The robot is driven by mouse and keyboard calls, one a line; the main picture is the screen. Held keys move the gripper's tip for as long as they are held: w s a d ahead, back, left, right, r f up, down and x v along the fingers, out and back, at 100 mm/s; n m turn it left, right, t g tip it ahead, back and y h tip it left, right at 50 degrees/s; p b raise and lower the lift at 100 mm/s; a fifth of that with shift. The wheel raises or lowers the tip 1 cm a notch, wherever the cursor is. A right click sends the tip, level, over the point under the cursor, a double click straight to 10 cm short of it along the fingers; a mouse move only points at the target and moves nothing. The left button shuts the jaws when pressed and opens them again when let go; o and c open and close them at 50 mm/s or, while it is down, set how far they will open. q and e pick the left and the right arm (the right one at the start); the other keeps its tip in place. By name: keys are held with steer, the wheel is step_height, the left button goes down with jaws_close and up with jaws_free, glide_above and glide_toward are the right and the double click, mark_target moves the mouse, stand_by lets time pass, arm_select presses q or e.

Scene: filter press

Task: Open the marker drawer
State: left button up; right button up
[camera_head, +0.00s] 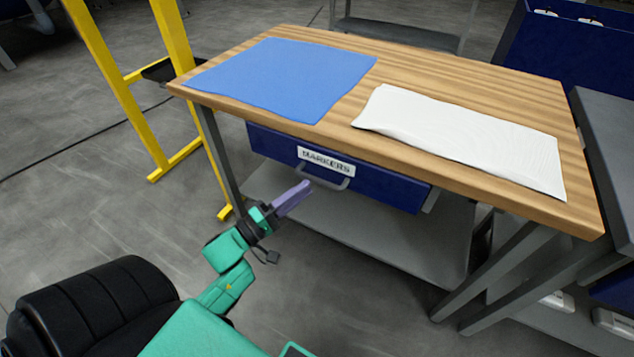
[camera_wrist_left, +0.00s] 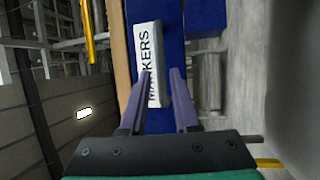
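The marker drawer (camera_head: 385,187) is a dark blue drawer under the wooden table top and looks shut. Its front carries a white MARKERS label (camera_head: 326,161) and a grey bar handle (camera_head: 325,181). My left gripper (camera_head: 303,187) has purple fingers and is just in front of the handle, at its left end in the head view. In the left wrist view the fingers (camera_wrist_left: 162,75) are apart, with the grey handle (camera_wrist_left: 164,45) ahead of the gap between them. I cannot tell whether they touch it. My right gripper is not in view.
A blue cloth (camera_head: 285,78) and a white cloth (camera_head: 460,138) lie on the table top (camera_head: 430,75). A grey lower shelf (camera_head: 400,235) is under the drawer. A yellow frame (camera_head: 115,75) stands at the left. The floor before the table is clear.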

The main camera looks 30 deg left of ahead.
mark_target(317, 179)
arm_select(q)
steer(key=x, duration=0.5)
jaws_close()
steer(key=shift+f, duration=0.1)
stand_by(1.2)
